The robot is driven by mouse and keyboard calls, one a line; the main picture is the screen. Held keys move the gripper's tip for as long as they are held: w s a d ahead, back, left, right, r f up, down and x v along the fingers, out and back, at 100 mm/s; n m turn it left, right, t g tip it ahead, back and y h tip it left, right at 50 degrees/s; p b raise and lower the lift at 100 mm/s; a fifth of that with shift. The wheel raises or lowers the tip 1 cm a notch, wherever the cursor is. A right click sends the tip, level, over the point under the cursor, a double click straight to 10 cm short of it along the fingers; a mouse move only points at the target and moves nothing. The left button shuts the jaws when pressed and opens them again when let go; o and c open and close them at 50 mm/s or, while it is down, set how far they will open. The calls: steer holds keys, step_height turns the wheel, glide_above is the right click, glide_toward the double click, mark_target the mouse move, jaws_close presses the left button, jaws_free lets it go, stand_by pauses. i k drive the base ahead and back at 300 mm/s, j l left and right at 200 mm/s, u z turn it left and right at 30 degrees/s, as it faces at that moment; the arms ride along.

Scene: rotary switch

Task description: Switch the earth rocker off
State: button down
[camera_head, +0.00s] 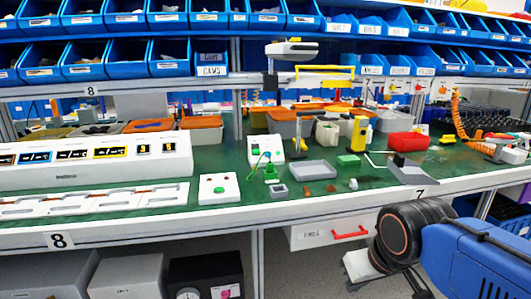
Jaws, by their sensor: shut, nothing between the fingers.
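No rocker marked earth can be made out at this size. A white control box (218,188) with a few small coloured buttons lies near the bench's front edge, left of centre. A second white box (267,149) with green parts stands farther back. A long white panel (95,163) with a row of small displays stands at the left. My blue arm comes in from the lower right, in front of the bench. A pale part at its end (360,267) hangs below the bench edge, apart from the boxes. Its fingers cannot be made out.
The green bench top (330,196) has a white front edge. A grey tray (314,168), a red bin (408,141), a yellow device (359,133) and a dark tilted plate (410,169) stand on it. Blue bins fill the shelves above. A drawer (330,233) with a red handle hangs below.

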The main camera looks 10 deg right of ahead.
mark_target(256, 150)
steer(key=i+j, duration=0.15)
steer(key=j, duration=0.2)
steer(key=i+j, duration=0.15)
steer(key=j, duration=0.15)
steer(key=i+j, duration=0.1)
steer(key=j, duration=0.25)
steer(key=i+j+z, duration=0.1)
steer(key=j, duration=0.25)
steer(key=i+j, duration=0.2)
steer(key=j, duration=0.15)
steer(key=z, duration=1.55)
